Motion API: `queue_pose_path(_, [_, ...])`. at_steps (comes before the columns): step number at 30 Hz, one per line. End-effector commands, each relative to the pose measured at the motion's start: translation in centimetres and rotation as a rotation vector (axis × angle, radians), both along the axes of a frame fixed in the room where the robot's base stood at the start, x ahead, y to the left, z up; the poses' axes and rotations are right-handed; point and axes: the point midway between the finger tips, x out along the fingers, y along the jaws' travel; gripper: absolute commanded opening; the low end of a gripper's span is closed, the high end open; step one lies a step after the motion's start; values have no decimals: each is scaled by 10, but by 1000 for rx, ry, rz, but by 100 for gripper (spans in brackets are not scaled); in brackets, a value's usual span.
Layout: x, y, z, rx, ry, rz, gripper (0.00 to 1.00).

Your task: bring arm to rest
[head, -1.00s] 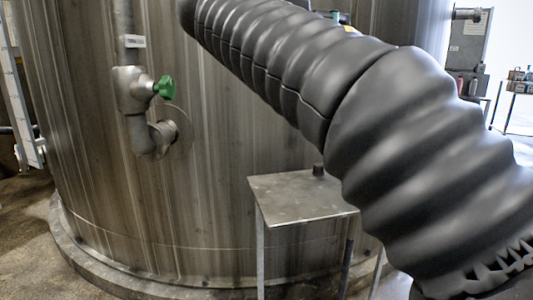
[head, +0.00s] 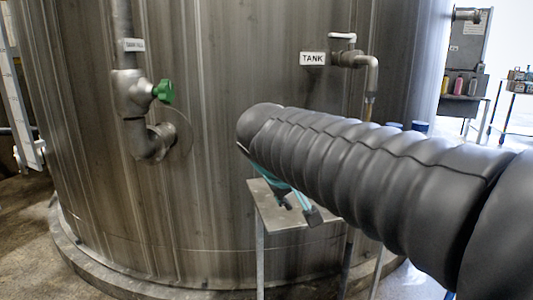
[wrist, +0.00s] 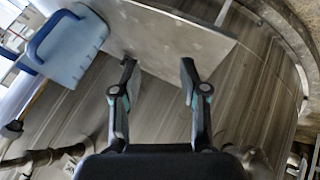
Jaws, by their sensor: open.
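My gripper (head: 298,209) shows in the head view past the end of my dark ribbed arm, in front of a small metal table. My arm reaches in from the right and hides part of the gripper and the table. In the wrist view my gripper (wrist: 158,67) has its two fingers well apart with nothing between them. The fingers point towards the table top (wrist: 185,40), which fills the upper middle of that view. I cannot tell the exact gap between fingertips and table.
A large metal tank (head: 220,60) stands close behind. It bears a green-handled valve (head: 163,90) and a tap (head: 352,58) beside a TANK label (head: 313,58). The small table (head: 262,212) stands before it. A light-blue item with dark-blue handles (wrist: 78,47) is upper left in the wrist view.

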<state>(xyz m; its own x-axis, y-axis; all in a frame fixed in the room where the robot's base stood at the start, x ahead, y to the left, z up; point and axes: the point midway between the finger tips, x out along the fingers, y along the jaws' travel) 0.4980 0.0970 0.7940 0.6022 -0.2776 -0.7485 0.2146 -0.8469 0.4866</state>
Motion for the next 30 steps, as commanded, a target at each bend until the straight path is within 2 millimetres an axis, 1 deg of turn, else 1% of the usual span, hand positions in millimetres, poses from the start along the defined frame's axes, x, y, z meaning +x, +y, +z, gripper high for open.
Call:
queue_pose_path(1, [-21,-10,-18,39,52,14,44])
queue_pose_path(2, [-32,-14,-29,67,80,25,44])
queue_pose_path(3, [-48,-19,-44,106,115,34,44])
queue_pose_path(5, [-74,-26,-65,169,157,39,44])
queue_pose_path(6, [-91,-31,-78,213,181,34,44])
queue_pose_path(8, [-115,-39,-95,281,202,14,44])
queue_pose_path(9, [-131,-43,-104,325,212,-7,44])
queue_pose_path(12, [-165,-55,-124,425,216,-84,44])
queue_pose_path(15, [-190,-68,-133,481,203,-159,44])
queue_pose_path(17, [-198,-77,-132,490,181,-190,44])
queue_pose_path(18, [-201,-82,-128,492,162,-206,44])
queue_pose_path(21, [-203,-92,-116,500,119,-238,44])
queue_pose_path(25, [-203,-97,-115,501,111,-256,44])
queue_pose_path(30, [-203,-97,-115,500,112,-256,44])
